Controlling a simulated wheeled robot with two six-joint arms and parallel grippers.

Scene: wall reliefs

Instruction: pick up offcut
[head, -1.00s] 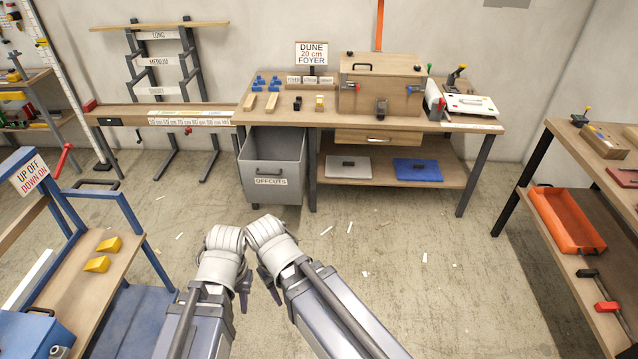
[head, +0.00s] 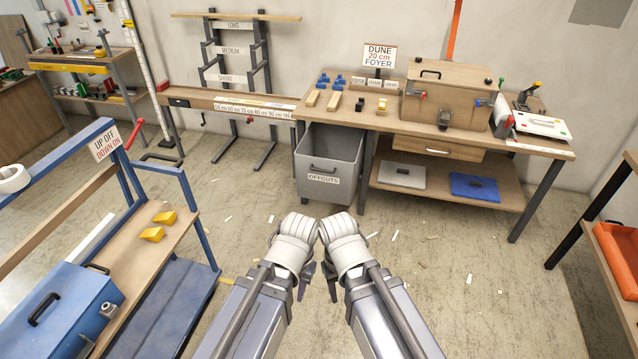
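No piece is labelled as a single offcut. Two short pale wooden pieces, the left one (head: 312,98) and the right one (head: 334,101), lie on the workbench (head: 455,137). Small pale scraps (head: 395,236) are scattered on the floor. A grey bin marked OFFCUTS (head: 324,180) stands under the bench's left end; I see no offcut in its visible interior. My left gripper (head: 303,281) and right gripper (head: 332,283) hang side by side below the folded wrists, over the floor in front of the bin. Their dark fingers are small, and their opening cannot be made out.
A blue-framed cart (head: 150,205) with yellow wedges (head: 152,234) and a blue box (head: 62,310) stands at the left. Another bench with an orange tray (head: 618,255) is at the right edge.

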